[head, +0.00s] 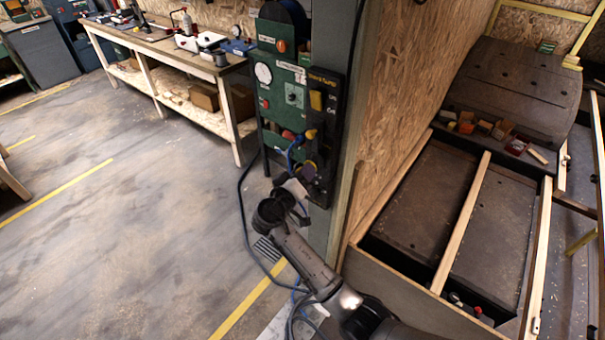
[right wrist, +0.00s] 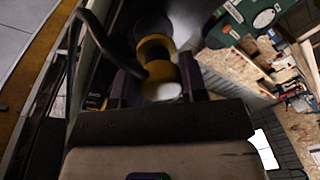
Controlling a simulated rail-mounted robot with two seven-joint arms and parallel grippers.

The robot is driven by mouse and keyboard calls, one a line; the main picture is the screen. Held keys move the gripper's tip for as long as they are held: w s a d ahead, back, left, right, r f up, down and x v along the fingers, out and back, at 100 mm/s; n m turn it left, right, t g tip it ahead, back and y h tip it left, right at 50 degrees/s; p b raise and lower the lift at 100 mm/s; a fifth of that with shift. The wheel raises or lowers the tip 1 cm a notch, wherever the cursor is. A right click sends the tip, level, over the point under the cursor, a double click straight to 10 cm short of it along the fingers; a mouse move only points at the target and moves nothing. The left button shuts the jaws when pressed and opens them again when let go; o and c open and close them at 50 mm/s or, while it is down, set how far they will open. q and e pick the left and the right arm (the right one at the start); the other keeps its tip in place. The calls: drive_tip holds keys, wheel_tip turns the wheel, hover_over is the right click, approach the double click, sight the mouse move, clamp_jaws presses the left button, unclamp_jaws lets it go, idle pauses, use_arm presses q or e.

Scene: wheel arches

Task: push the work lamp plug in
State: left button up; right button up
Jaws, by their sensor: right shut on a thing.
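My right gripper (head: 308,172) is at the lower part of a black upright panel (head: 325,105) on the grey post. In the right wrist view its two dark purple fingers (right wrist: 162,84) are shut on a yellow and pale plug (right wrist: 160,90). A dark cable (right wrist: 100,35) bends into the plug from the upper left. A yellow ring (right wrist: 155,45) shows just beyond the plug; I cannot tell whether the plug is seated. In the head view the gripper mostly hides the plug. My left gripper is not in view.
A yellow connector (head: 310,134) with a blue cable is on the panel above my gripper. A green gauge cabinet (head: 277,85) adjoins the panel. A workbench (head: 165,45) stands behind left, and wooden framing (head: 462,220) is at right.

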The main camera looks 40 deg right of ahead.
clamp_jaws()
drive_tip(key=b+x, duration=0.1)
drive_tip(key=x, duration=0.2)
drive_tip(key=shift+s+d, duration=0.15)
drive_tip(key=shift+d, duration=0.1)
drive_tip(key=shift+a, duration=0.1)
drive_tip(key=o, duration=0.6)
unclamp_jaws()
drive_tip(key=o, duration=0.4)
drive_tip(key=shift+o, duration=0.3)
drive_tip(key=shift+s+a, duration=0.2)
drive_tip(key=shift+a, duration=0.3)
drive_tip(key=v, duration=1.2)
drive_tip(key=shift+a+b, duration=0.3)
drive_tip(key=shift+b, duration=0.15)
